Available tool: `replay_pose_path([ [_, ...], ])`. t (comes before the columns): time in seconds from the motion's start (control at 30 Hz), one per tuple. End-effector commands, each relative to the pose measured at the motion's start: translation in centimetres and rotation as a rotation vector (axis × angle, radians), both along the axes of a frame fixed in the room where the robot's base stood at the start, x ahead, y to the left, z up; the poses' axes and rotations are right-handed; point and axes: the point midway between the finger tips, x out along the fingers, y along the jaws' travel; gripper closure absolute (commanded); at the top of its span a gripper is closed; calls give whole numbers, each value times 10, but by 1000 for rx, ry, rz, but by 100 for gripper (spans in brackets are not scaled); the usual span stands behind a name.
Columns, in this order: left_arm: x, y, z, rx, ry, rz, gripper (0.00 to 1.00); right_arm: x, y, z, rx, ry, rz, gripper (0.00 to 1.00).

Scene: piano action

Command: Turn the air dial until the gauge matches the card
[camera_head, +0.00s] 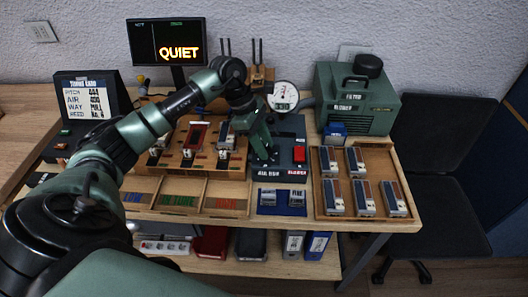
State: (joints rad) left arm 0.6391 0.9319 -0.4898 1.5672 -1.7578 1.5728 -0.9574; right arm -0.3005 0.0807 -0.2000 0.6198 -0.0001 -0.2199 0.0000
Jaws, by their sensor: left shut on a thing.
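My left gripper (263,153) reaches down onto the dark panel (292,127) right of the table's middle. It is shut at the spot above the "AIR DIAL" label (268,174), so it holds the air dial, which is mostly hidden beneath it. The round white gauge (284,92) stands behind the panel; its needle and small number are too small to read surely. The tuning card (86,101) is on a dark stand at the left, with pitch, air, way and reed lines; its air figure is hard to read. My right gripper is out of view.
A red blower switch (299,154) sits close right of the gripper. The green blower box (357,100) stands behind. A wooden tray (318,205) with several reed blocks is at right. A screen (167,42) reads "QUIET". Sorting bins (184,193) line the front edge.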

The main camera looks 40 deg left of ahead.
Motion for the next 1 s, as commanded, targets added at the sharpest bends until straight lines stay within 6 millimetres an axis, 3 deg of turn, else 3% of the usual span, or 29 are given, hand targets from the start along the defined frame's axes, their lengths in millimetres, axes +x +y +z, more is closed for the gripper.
replay_pose_path([
  [0.1,3,1,-4,1,-6,-82,100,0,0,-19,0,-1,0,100],
  [0.4,3,0,-1,0,-3,-254,100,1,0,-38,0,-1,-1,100],
  [1.0,3,0,1,-1,-3,-327,100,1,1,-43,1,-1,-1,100],
])
